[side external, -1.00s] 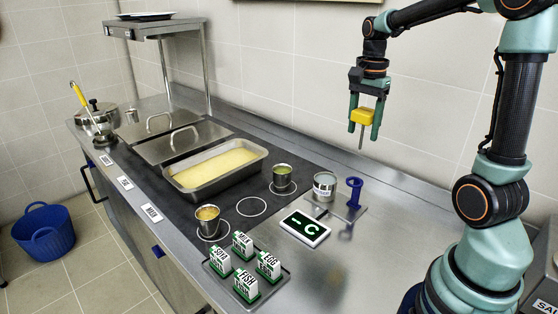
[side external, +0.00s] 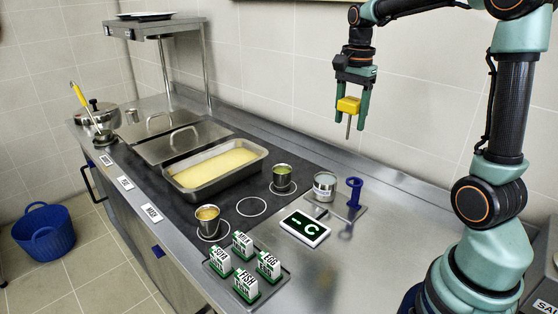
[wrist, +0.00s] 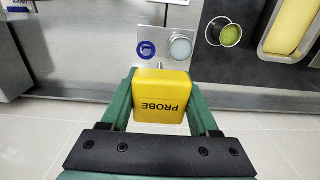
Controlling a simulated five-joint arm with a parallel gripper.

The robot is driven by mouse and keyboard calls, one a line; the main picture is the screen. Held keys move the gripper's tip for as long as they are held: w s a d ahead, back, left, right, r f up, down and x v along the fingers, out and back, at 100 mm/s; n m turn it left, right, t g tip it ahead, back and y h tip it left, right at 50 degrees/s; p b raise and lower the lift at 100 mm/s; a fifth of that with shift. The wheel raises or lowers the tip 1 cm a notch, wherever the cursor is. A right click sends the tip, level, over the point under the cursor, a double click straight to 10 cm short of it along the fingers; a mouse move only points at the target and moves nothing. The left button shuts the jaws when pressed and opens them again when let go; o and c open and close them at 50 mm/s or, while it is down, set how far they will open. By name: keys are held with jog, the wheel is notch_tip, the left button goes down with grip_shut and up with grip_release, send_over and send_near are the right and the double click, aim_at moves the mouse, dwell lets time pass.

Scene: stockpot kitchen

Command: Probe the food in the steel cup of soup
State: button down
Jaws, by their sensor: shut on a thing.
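My gripper (side external: 350,103) is shut on the yellow probe (side external: 347,106), whose thin metal spike points down in the air. In the wrist view the probe (wrist: 162,98) sits between my green fingers, with the word PROBE on it. Two steel cups stand on the dark counter strip, below and left of my gripper. The nearer cup (side external: 208,228) holds orange-yellow food; the farther cup (side external: 282,182) holds green food and shows in the wrist view (wrist: 228,37). The spike is clear of both cups.
A plate with a labelled tin (side external: 325,187) and a blue upright holder (side external: 354,192) stands below my gripper. A display (side external: 304,229) shows a dash and C. A tray of labelled blocks (side external: 278,292) is at the front. A large pan (side external: 176,181) of yellow food lies left.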

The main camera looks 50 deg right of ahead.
jog(key=w+a+f+t, duration=0.1)
jog(key=w+a+f, duration=0.4)
jog(key=a, duration=0.5)
jog(key=w+a+f, duration=0.2)
jog(key=w+a, duration=0.4)
jog(key=a, duration=0.4)
jog(key=w+a+f+t, duration=0.1)
jog(key=w+a+f, duration=0.4)
jog(key=a, duration=0.5)
jog(key=shift+y, duration=0.3)
jog(key=shift+w+a+f, duration=0.1)
jog(key=shift+w+f, duration=0.1)
jog(key=shift+f, duration=1.45)
jog(key=shift+w+a+f, duration=0.1)
jog(key=shift+w+f, duration=0.1)
jog(key=shift+f, duration=1.4)
notch_tip(320, 180, up, 9)
dwell(1.2)
